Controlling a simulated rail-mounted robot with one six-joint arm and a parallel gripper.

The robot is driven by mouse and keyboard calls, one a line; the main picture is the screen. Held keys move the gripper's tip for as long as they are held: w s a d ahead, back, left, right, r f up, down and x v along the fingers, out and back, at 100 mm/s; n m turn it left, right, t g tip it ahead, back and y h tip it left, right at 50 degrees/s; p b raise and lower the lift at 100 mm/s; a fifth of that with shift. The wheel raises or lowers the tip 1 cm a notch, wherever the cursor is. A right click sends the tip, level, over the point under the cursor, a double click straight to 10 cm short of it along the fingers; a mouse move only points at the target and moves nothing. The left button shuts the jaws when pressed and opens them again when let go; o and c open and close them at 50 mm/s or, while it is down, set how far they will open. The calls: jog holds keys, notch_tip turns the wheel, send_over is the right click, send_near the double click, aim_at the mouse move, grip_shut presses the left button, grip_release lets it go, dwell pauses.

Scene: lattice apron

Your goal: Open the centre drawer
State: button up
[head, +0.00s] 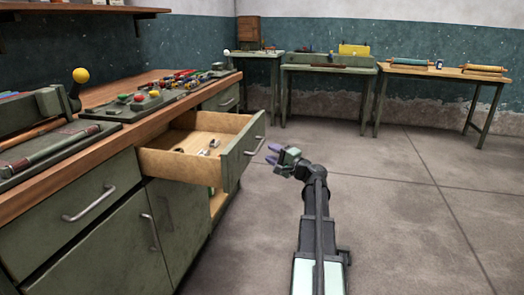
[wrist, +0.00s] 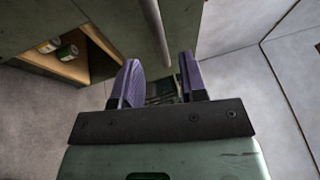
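The centre drawer (head: 242,153) is a grey-green drawer with a pale wooden inside, and it stands pulled well out of the bench. Small items lie in it. Its metal bar handle (head: 259,146) is on the front, and the bar also shows in the wrist view (wrist: 154,30). My gripper (head: 271,154) is just off the drawer front, close to the handle. In the wrist view its two purple fingers (wrist: 160,65) are apart with nothing held between them. The handle's near end lies just beyond the fingertips, roughly in line with the gap.
The bench has a closed drawer (head: 88,204) at the near left and another (head: 225,99) at the far end. An open compartment with cans (wrist: 68,52) is below the open drawer. Worktables (head: 440,72) stand along the back wall. The floor at right is clear.

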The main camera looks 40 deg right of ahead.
jog(key=v, duration=0.4)
jog(key=shift+s, duration=0.35)
jog(key=s+a+f+n+g+y, duration=0.1)
jog(key=s+a+f+n+g, duration=0.1)
jog(key=a+f+n+g, duration=0.5)
jog(key=s+a+f+n+g+y, duration=0.1)
jog(key=a+f+g, duration=0.5)
jog(key=a+f, duration=0.5)
jog(key=s+a+f+n+g+h, duration=0.1)
jog(key=s+a+n+g+h, duration=0.25)
jog(key=a, duration=1.05)
jog(key=s+a+f+n+g+h, duration=0.1)
jog(key=s+a+n+g+h, duration=0.3)
jog(key=a, duration=1)
notch_tip(320, 180, up, 36)
jog(key=w+n+y+p, duration=0.1)
jog(key=y+p, duration=0.1)
jog(key=p, duration=3.4)
jog(key=shift+a+r+t, duration=0.2)
jog(key=shift+a+t, duration=0.05)
jog(key=shift+t, duration=0.2)
